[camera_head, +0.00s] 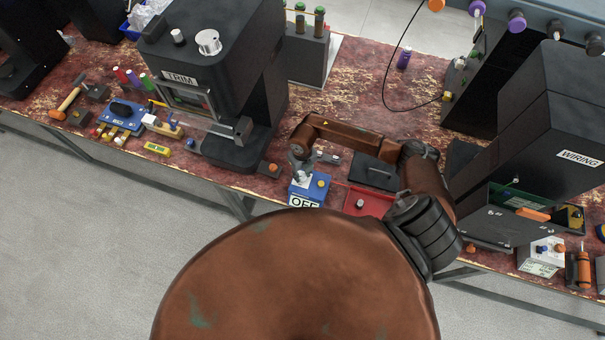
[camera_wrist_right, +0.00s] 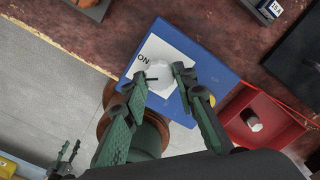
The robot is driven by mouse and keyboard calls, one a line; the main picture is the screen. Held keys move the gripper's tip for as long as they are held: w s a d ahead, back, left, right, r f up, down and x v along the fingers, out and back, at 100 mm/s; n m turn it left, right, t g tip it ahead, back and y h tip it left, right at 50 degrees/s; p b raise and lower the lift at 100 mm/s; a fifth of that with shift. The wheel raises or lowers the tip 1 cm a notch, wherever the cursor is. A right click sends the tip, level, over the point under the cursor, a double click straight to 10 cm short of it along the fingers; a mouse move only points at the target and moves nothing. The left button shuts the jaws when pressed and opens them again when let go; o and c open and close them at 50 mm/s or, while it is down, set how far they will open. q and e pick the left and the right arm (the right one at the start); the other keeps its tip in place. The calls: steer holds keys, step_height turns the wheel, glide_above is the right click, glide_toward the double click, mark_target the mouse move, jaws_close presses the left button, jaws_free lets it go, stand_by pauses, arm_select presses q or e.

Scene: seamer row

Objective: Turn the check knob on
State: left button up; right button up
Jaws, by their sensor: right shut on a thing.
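The check knob is a white knob on a blue box (camera_head: 309,190) with a white plate, near the bench's front edge. An "OFF" label (camera_head: 303,202) shows on the box's front in the head view. In the right wrist view the knob (camera_wrist_right: 161,77) has a black mark pointing left, and "ON" (camera_wrist_right: 143,59) is printed on the plate above and left of it. My right gripper (camera_head: 301,168) is shut on the knob, with its green fingers (camera_wrist_right: 165,80) on either side. What looks like my left gripper (camera_wrist_right: 66,156) shows small at the lower left of the wrist view.
A red tray (camera_head: 368,202) with a small knob sits right of the blue box. A black machine marked "TRIM" (camera_head: 180,77) stands to the left, and one marked "WIRING" (camera_head: 578,158) to the right. A dark flat panel (camera_head: 375,171) lies behind the tray.

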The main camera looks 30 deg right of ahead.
mark_target(302, 176)
steer(key=m, duration=0.3)
steer(key=shift+m, duration=0.3)
steer(key=shift+m+p, duration=0.65)
steer(key=shift+m, duration=1.25)
steer(key=o, duration=1.1)
steer(key=shift+r, duration=0.25)
step_height(302, 176, up, 12)
steer(key=shift+f, duration=0.25)
